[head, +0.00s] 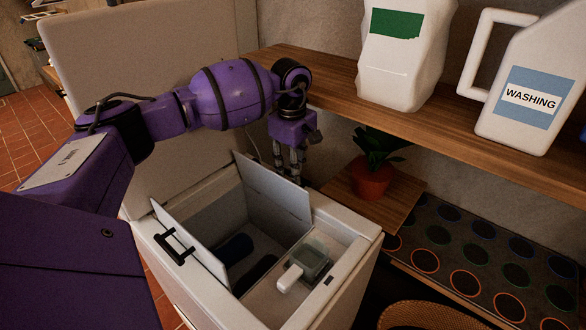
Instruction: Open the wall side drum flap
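A top-loading washer (352,243) stands with its big lid (150,60) raised. Its drum opening has two grey flaps. The near flap (200,250) stands tilted up and has a black handle (176,246). The far flap (272,192) also stands up, at the back of the opening. Dark blue items lie in the drum between them. My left gripper (290,160) points down just behind the far flap, on its outer side. Its fingertips are small and partly hidden by the flap, so contact and opening are unclear. My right gripper is not in view.
A greenish scoop or cup (310,258) with a white handle sits in the compartment right of the drum. A potted plant (372,178) stands on a low wooden shelf. Above, a wooden shelf (440,122) holds a white container (400,60) and a washing jug (530,90).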

